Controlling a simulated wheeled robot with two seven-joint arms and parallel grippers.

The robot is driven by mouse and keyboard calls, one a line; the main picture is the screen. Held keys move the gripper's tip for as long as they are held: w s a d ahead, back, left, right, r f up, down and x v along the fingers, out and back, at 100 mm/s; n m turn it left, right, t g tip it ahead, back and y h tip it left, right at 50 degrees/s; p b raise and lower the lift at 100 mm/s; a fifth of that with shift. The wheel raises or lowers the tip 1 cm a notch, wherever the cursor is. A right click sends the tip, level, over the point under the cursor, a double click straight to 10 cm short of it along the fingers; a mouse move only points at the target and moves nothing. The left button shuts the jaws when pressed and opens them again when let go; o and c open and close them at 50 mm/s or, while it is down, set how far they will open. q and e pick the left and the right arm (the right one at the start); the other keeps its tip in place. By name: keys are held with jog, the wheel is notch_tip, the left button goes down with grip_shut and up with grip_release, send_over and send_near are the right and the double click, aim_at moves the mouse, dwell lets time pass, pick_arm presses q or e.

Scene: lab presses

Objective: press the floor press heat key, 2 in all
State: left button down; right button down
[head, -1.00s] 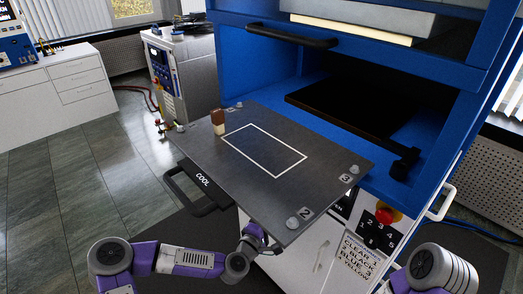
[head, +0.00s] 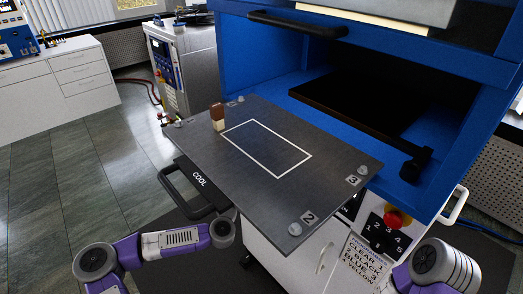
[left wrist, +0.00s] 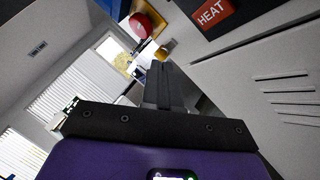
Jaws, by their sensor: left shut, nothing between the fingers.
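The orange-red HEAT key (left wrist: 213,15) sits in a dark surround on a pale panel at the top of the left wrist view. My left gripper (left wrist: 160,72) is shut and empty, its fingers pointing up the picture, below and left of the key. A gap shows in the picture between fingertips and key. In the head view the left hand is hidden under the dark plate (head: 270,150); only my arm shows. The HEAT key is not visible in the head view. My right gripper is out of view.
A red round button (left wrist: 142,25) is near the fingers' line in the left wrist view. The blue press (head: 300,75) stands behind the plate. A brown and cream block (head: 217,117) stands on the plate. A COOL handle (head: 180,182) juts out left.

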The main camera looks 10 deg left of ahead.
pick_arm(q)
jog(key=w+d, duration=0.5)
jog(key=w, duration=0.1)
jog(key=shift+w+b, duration=0.2)
jog(key=shift+b, duration=0.15)
jog(key=shift+w+d, duration=0.1)
dwell(1.8)
jog(key=shift+w+d, duration=0.15)
jog(key=shift+w, duration=0.1)
jog(key=shift+w+d+b, duration=0.25)
jog(key=shift+w+b, duration=0.05)
dwell(0.7)
dwell(0.3)
jog(key=shift+s+a, duration=0.5)
jog(key=shift+s, duration=0.15)
jog(key=shift+s+a, duration=0.8)
jog(key=shift+s, duration=0.2)
jog(key=shift+s+a, duration=0.75)
jog(key=shift+s, duration=0.25)
dwell(1.0)
